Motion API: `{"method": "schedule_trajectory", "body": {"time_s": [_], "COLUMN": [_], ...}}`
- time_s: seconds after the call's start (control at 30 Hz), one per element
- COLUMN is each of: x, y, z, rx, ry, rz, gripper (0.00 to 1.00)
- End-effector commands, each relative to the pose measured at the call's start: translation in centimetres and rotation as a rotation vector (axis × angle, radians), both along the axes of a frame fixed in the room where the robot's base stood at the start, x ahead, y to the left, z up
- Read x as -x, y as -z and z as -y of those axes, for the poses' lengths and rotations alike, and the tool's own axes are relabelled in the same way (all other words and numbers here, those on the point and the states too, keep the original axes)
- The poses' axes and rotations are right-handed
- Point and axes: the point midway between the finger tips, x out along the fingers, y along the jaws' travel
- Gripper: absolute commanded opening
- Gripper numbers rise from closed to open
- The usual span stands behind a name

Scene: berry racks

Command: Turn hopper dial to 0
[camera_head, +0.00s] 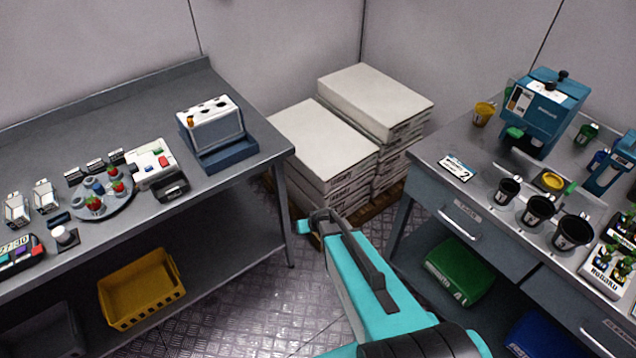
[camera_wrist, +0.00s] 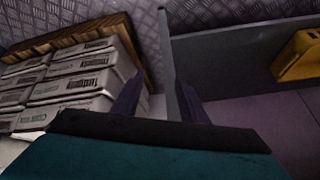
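A blue box-shaped machine (camera_head: 543,118), which looks like the hopper, stands at the back of the right bench. It has a pale panel on its front, a green part low on its left side and a dark knob (camera_head: 562,76) on top. I cannot make out a dial scale or setting. My gripper (camera_head: 322,220) is in the gap between the benches, well to the left of the machine and apart from it. In the wrist view my gripper (camera_wrist: 158,98) shows two dark fingers spread apart with nothing between them. The machine is outside the wrist view.
Black pots (camera_head: 538,209), a yellow cup (camera_head: 484,113) and a number card (camera_head: 457,168) stand on the right bench. Stacked pale boxes (camera_head: 322,143) fill the corner on a pallet. The left bench (camera_head: 130,110) holds small devices and a round tray.

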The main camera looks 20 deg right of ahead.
Motion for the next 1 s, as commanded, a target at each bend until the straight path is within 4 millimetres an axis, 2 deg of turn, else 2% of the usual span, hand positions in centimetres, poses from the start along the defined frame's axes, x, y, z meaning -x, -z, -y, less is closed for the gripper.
{"method": "schedule_trajectory", "body": {"time_s": [0.03, 0.2, 0.3, 0.5, 0.6, 0.7, 0.8, 1.0], "x": [3.0, 12.5, 18.4, 29.5, 33.5, 36.1, 37.4, 37.8], "y": [1.3, 4.7, 6.0, 6.4, 6.0, 5.5, 5.2, 5.1], "z": [-1.2, -3.9, -4.7, -4.9, -4.5, -4.2, -4.1, -4.0], "rx": [-0.01, -0.026, -0.017, 0.037, 0.07, 0.098, 0.115, 0.119], "ry": [-0.021, -0.07, -0.088, -0.097, -0.093, -0.086, -0.081, -0.079], "rz": [-0.073, -0.333, -0.49, -0.789, -0.903, -0.98, -1.021, -1.033], "gripper": [0.39, 0.39, 0.39, 0.39, 0.39, 0.39, 0.39, 0.39]}}
